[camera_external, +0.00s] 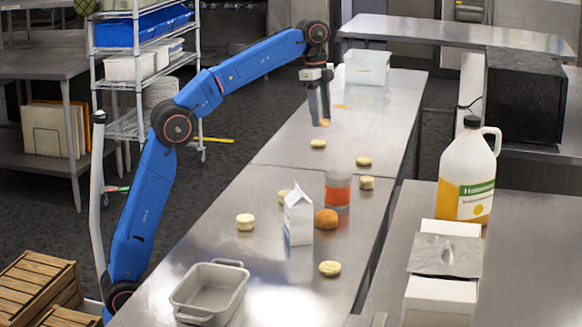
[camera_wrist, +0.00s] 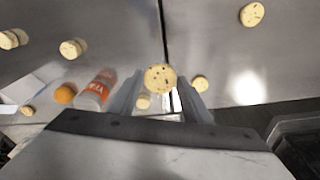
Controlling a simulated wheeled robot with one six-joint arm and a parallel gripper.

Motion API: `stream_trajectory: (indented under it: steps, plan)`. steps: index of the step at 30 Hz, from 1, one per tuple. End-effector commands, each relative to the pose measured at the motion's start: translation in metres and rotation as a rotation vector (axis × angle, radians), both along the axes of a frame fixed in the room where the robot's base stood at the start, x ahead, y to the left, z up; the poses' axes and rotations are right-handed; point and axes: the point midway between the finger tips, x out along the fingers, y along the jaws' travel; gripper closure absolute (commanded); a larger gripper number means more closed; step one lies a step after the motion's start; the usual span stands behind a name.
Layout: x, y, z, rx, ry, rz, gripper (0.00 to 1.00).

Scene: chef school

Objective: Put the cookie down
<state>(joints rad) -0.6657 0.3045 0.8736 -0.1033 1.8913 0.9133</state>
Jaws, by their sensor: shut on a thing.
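My gripper (camera_external: 319,105) hangs fingers-down over the far part of the steel counter (camera_external: 290,110). It is shut on a round, pale chocolate-chip cookie (camera_external: 325,122), which shows at the fingertips. In the wrist view the held cookie (camera_wrist: 160,77) sits between the two finger ends, with the counter some way below it. Other cookies lie loose on the counter, including one (camera_external: 317,144) just below and in front of my gripper, one (camera_external: 364,161) to its right, and one (camera_external: 245,222) nearer the camera.
A milk carton (camera_external: 298,220), an orange (camera_external: 326,220) and a jar with orange contents (camera_external: 338,190) stand mid-counter. A grey pan (camera_external: 208,291) is at the near end, a clear bin (camera_external: 367,67) at the far end. Bare counter lies left of my gripper's cookie.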

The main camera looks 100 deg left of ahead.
Motion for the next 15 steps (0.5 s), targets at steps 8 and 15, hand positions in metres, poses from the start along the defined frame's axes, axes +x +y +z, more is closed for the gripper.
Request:
stream_trajectory:
  steps: [8,15]
  plan:
    - [-0.071,0.072,-0.001,0.001,0.0,0.151,0.77]
    - [-0.117,0.108,-0.001,0.001,0.0,0.239,0.77]
